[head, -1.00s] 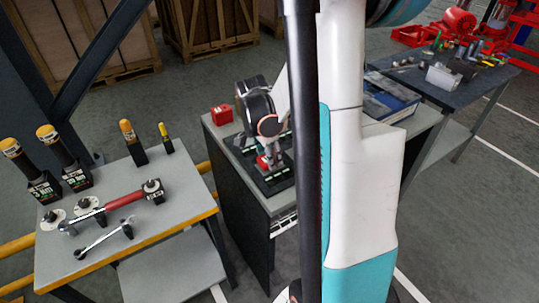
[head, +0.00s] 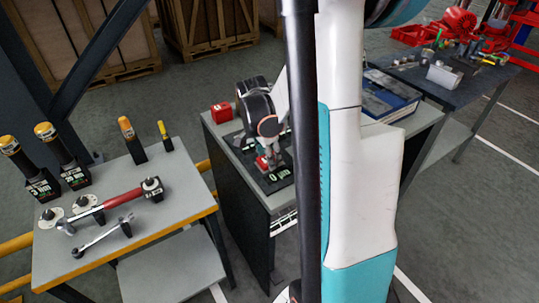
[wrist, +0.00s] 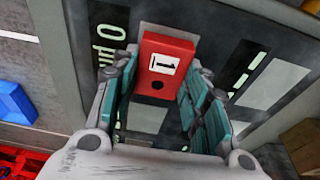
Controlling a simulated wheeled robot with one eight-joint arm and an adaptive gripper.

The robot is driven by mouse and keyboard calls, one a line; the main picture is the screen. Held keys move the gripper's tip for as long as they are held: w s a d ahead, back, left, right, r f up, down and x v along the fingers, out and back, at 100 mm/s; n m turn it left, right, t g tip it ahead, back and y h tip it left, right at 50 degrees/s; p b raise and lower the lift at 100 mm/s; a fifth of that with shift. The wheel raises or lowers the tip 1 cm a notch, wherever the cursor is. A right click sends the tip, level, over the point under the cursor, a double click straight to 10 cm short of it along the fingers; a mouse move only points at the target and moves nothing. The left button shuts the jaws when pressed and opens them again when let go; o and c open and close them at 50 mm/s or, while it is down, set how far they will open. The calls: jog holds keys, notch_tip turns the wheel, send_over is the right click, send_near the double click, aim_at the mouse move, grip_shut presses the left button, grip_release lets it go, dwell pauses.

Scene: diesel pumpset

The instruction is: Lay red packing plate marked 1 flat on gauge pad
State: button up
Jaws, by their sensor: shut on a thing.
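The red packing plate marked 1 (wrist: 165,58) is between the fingers of my gripper (wrist: 164,70), its white label facing the wrist camera. The gripper is shut on it. In the head view my gripper (head: 268,163) is low over a dark board (head: 281,184) with white lettering on the middle bench. In the wrist view the board (wrist: 215,30) has light rectangular pads. One pad (wrist: 147,118) lies partly behind the plate, another (wrist: 275,83) to the right. I cannot tell which is the gauge pad, or whether the plate touches the board.
A red block (head: 221,113) stands at the bench's back left; a blue-edged binder (head: 388,98) lies at the right. The left table (head: 180,205) holds yellow-topped tools and a red-handled wrench (head: 108,202). My white arm hides part of the bench.

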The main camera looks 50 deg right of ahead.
jog(key=o, duration=1.5)
jog(key=shift+f, duration=0.1)
jog(key=r, duration=0.4)
jog(key=a+r, duration=0.1)
jog(key=r, duration=0.3)
jog(key=a+r, duration=0.1)
jog(key=r, duration=0.2)
jog(key=shift+w+a+r, duration=0.15)
jog(key=shift+w+r, duration=0.1)
jog(key=shift+r, duration=0.15)
notch_tip(320, 180, up, 6)
jog(key=p, duration=0.5)
